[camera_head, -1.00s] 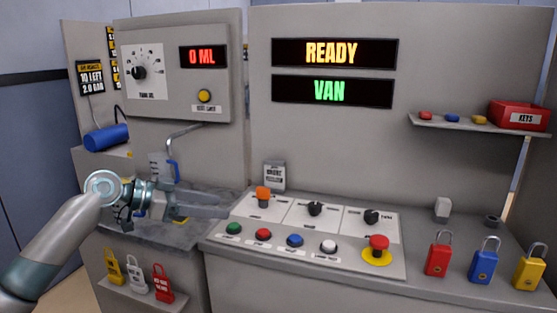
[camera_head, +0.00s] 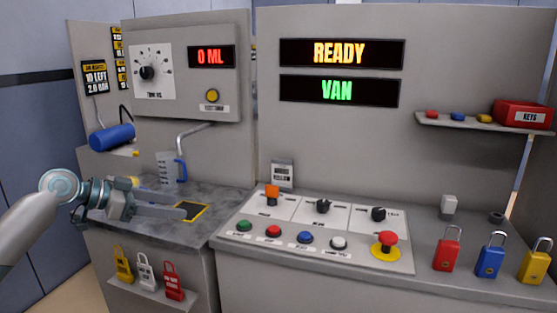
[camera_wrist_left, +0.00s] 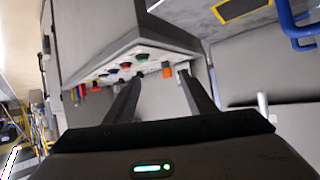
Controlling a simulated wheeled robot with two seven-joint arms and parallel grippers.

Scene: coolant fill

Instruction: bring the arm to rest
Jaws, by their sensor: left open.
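My left gripper (camera_head: 168,204) is open and empty above the left counter (camera_head: 205,228), its two fingers pointing right. In the left wrist view its two fingers (camera_wrist_left: 156,92) are apart with nothing between them, and the button console shows beyond. A clear measuring jug (camera_head: 167,168) with a blue handle stands behind the gripper under the bent spout (camera_head: 190,134). The jug's blue handle also shows in the left wrist view (camera_wrist_left: 290,22). My right gripper is not in view.
A control console (camera_head: 310,232) with buttons and knobs stands right of the gripper. Padlocks (camera_head: 490,258) stand at the right. Lock tags (camera_head: 146,272) hang on a low shelf below the counter. A yellow-edged dark square (camera_head: 191,210) lies near the fingertips. Displays read READY, VAN and 0 ML.

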